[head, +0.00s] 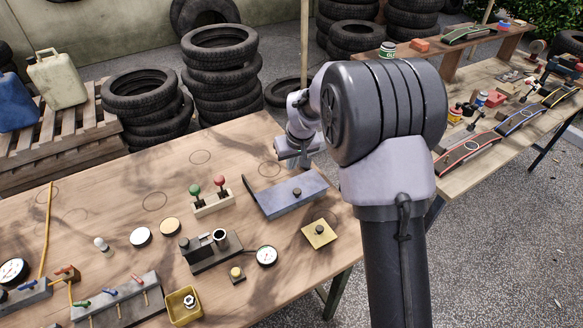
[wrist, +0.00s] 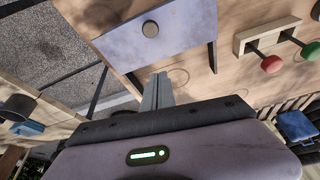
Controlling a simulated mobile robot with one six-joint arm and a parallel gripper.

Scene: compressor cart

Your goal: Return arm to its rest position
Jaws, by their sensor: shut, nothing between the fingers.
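My gripper (head: 301,158) is over the back edge of the wooden table (head: 125,195) in the head view, behind a grey-blue plate with a dark knob (head: 280,192). My own arm covers part of the right side of that view. In the wrist view the fingers of my gripper (wrist: 158,85) are together with nothing between them. The grey-blue plate also shows there (wrist: 185,35), apart from the fingers. In the head view the fingertips are small and hard to make out.
A lever block with green and red knobs (head: 213,205), a yellow plate (head: 319,233), a dial gauge (head: 266,256) and a yellow bin (head: 171,308) are on the table. Tyre stacks (head: 220,75) stand behind it. A second bench (head: 475,175) is at the right.

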